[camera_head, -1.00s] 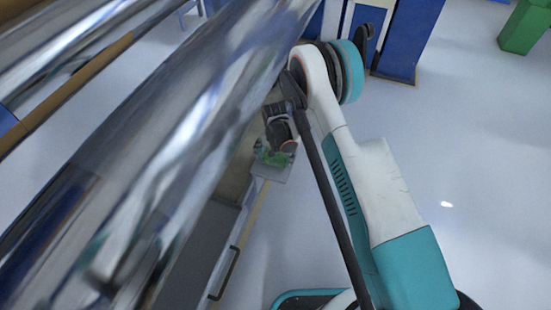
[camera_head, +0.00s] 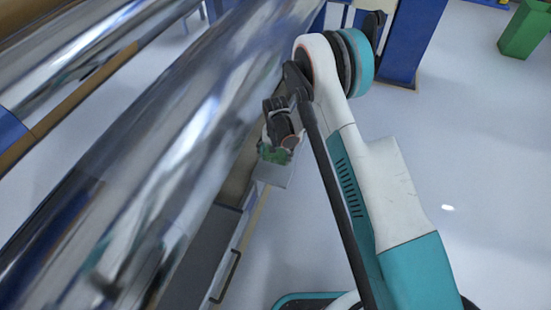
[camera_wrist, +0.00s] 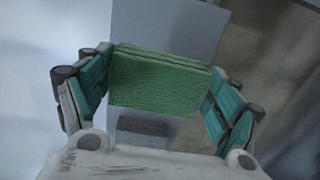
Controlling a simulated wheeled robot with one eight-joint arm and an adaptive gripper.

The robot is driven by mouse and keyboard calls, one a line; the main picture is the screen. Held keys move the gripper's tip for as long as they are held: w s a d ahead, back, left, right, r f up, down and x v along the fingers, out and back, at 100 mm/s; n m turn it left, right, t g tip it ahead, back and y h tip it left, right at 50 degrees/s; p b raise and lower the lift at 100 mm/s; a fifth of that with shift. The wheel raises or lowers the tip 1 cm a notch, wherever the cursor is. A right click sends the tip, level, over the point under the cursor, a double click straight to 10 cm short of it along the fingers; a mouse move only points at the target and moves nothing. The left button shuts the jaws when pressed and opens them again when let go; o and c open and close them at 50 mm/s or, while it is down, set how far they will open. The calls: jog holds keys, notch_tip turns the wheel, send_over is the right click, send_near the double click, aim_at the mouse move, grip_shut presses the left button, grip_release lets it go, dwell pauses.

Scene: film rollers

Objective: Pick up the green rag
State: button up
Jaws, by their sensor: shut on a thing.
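The green rag (camera_wrist: 160,78) is a folded, textured, layered pad between the two teal-padded fingers of my gripper (camera_wrist: 158,88) in the wrist view. The fingers press on its left and right sides. In the head view the rag (camera_head: 274,155) is a small green patch at the tip of my gripper (camera_head: 277,146), partly hidden by it. The rag is over a small grey plate (camera_head: 273,173) beside the large roller. I cannot tell whether it still touches the plate.
A large shiny roller (camera_head: 150,140) runs diagonally close to the left of my gripper. A grey cabinet with a dark handle (camera_head: 226,275) stands below the plate. A green bin (camera_head: 523,30) and a blue post (camera_head: 412,40) stand farther back. The floor at right is clear.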

notch_tip(320, 180, up, 15)
jog(key=p, duration=0.4)
jog(key=shift+f, duration=0.2)
